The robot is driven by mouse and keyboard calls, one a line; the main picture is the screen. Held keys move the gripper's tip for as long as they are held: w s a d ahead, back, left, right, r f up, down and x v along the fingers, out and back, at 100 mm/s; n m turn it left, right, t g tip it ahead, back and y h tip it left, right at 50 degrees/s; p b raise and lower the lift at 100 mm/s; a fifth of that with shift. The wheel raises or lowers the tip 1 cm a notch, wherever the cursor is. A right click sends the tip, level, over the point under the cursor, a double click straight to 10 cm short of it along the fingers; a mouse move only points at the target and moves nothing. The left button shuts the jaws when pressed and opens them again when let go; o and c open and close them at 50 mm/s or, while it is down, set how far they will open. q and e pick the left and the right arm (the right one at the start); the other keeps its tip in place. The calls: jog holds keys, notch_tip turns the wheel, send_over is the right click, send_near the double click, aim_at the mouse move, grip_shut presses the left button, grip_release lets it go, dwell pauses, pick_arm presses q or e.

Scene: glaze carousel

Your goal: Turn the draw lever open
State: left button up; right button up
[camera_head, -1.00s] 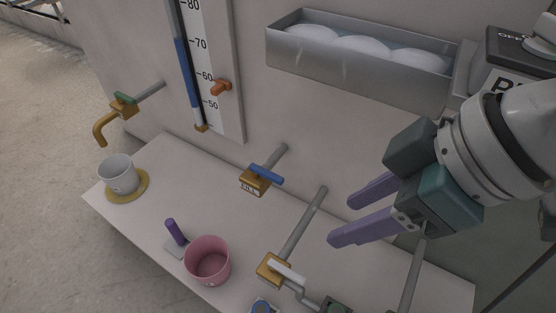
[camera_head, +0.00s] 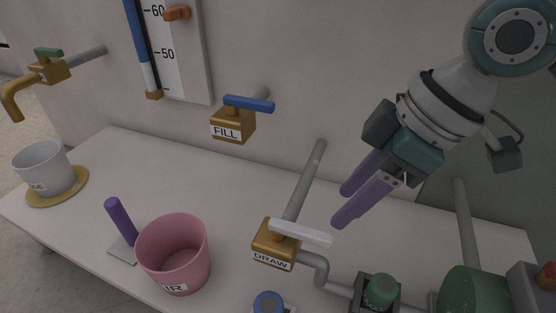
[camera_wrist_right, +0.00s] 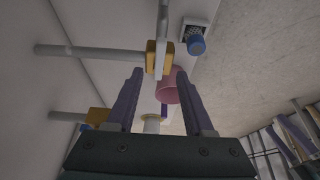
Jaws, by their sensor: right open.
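The draw valve is a brass block (camera_head: 274,246) labelled DRAW at the lower middle of the head view. Its white draw lever (camera_head: 300,233) sits on top and points right, slightly toward the front. My right gripper (camera_head: 346,205) is open and empty, above and to the right of the lever, apart from it. In the right wrist view the two purple fingers (camera_wrist_right: 165,96) stand wide apart, with the brass block (camera_wrist_right: 152,58) and the pale lever (camera_wrist_right: 163,45) beyond their tips. My left gripper is not in view.
The brass FILL valve (camera_head: 232,125) with a blue lever is on the wall behind. A pink pot (camera_head: 180,283), a purple-handled stand (camera_head: 122,222) and a grey cup (camera_head: 43,168) are to the left. A green knob (camera_head: 381,290) and grey piping are at the front right.

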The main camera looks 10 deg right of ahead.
aim_at(315, 233)
jog(key=b+x, duration=0.5)
jog(key=x, duration=0.3)
jog(key=shift+w+a+f+b, duration=0.1)
jog(key=shift+f+b, duration=0.1)
jog(key=shift+b, duration=0.15)
grip_shut()
dwell(1.0)
